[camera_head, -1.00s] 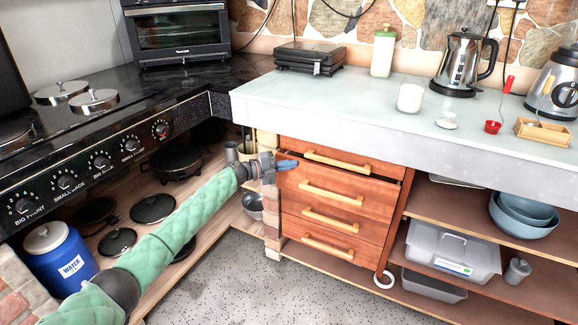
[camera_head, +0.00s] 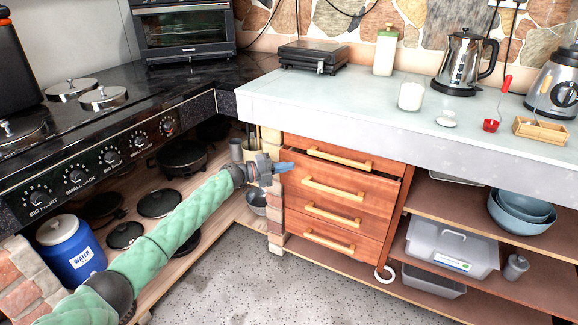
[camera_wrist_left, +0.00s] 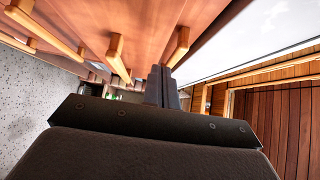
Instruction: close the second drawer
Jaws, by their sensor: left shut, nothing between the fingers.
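The brown wooden drawer unit stands under the counter, with several drawers and light wooden bar handles. The second drawer (camera_head: 330,181) from the top sticks out a little, with a dark gap above its front edge. The top drawer (camera_head: 305,147) sits further back. My left gripper (camera_head: 286,167) is shut and empty, near the second drawer's upper left corner; I cannot tell whether it touches. In the left wrist view, my shut fingers (camera_wrist_left: 161,86) point along the drawer fronts, near the handles of the top drawer (camera_wrist_left: 178,48) and second drawer (camera_wrist_left: 118,60). My right gripper is not in view.
The pale counter (camera_head: 300,97) overhangs the drawers. A brick pillar (camera_head: 273,205) stands left of them. Open shelves on the right hold blue bowls (camera_head: 520,212) and a clear plastic box (camera_head: 450,247). The speckled floor (camera_head: 270,270) in front is clear.

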